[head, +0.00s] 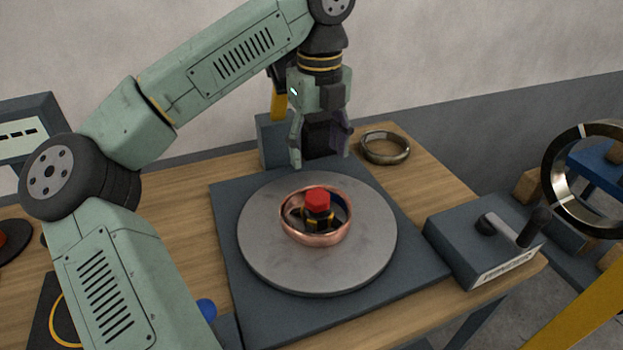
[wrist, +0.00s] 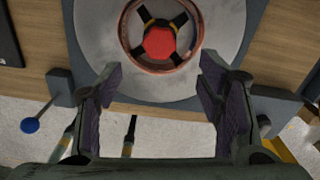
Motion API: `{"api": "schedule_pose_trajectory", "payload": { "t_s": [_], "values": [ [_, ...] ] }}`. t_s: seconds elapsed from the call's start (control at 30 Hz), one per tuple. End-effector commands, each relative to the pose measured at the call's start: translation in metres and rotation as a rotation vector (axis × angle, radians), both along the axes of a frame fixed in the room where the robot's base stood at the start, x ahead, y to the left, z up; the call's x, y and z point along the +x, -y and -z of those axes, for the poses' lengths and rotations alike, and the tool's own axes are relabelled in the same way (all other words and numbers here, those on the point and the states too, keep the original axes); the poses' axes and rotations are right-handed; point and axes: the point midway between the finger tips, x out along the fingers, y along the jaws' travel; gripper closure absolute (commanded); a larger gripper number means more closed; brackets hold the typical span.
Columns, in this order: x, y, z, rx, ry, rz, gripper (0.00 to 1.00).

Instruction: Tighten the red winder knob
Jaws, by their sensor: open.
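The red winder knob (head: 317,200) stands at the middle of a copper coil (head: 288,232), on a round grey plate (head: 270,262). In the wrist view the red knob (wrist: 159,42) looks like a faceted red cap on a black cross-shaped hub, with the copper coil (wrist: 136,62) around it. My gripper (head: 322,158) is above the back part of the plate, behind and higher than the knob. It points down and is open with nothing between its fingers. In the wrist view both fingers (wrist: 160,82) are spread wide, below the knob in the picture.
A dark square base (head: 232,290) carries the plate on a wooden table. A metal ring (head: 385,148) lies behind it to the right. A grey box with a crank handle (head: 480,245) stands at the right edge. A blue ball-ended lever (head: 207,309) is at the front left.

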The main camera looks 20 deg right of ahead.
Motion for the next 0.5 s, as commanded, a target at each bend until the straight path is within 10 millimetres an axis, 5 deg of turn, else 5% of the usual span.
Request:
{"api": "schedule_pose_trajectory", "payload": {
  "t_s": [0.5],
  "values": [
    [-0.001,0.0,0.085,-0.002,-0.004,0.0,0.39]
  ]
}}
